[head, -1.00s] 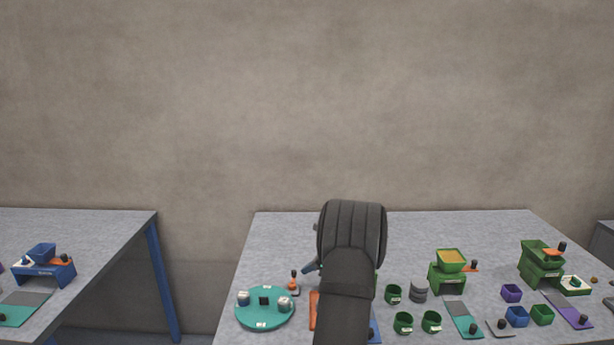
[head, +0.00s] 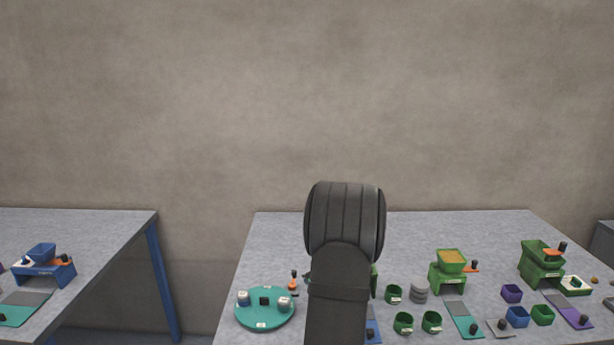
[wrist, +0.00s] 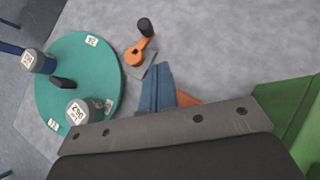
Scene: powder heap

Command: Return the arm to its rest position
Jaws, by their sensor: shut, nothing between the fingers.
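My arm (head: 341,262) rises in front of the table in the head view, and its dark link hides my gripper there. In the wrist view my gripper (wrist: 157,72) shows as blue fingers pressed together, with nothing between them. The fingers are above the grey table, to the right of a teal round tray (wrist: 85,62). An orange tool with a black knob (wrist: 145,28) stands close by, up and left of the fingertips.
The tray, also in the head view (head: 264,321), carries labelled weights (wrist: 80,112). Green cups (head: 403,323), a green hopper stand (head: 447,280) and another green stand (head: 541,270) are to the right. A second table (head: 100,232) is at left. The table's back strip is mostly clear.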

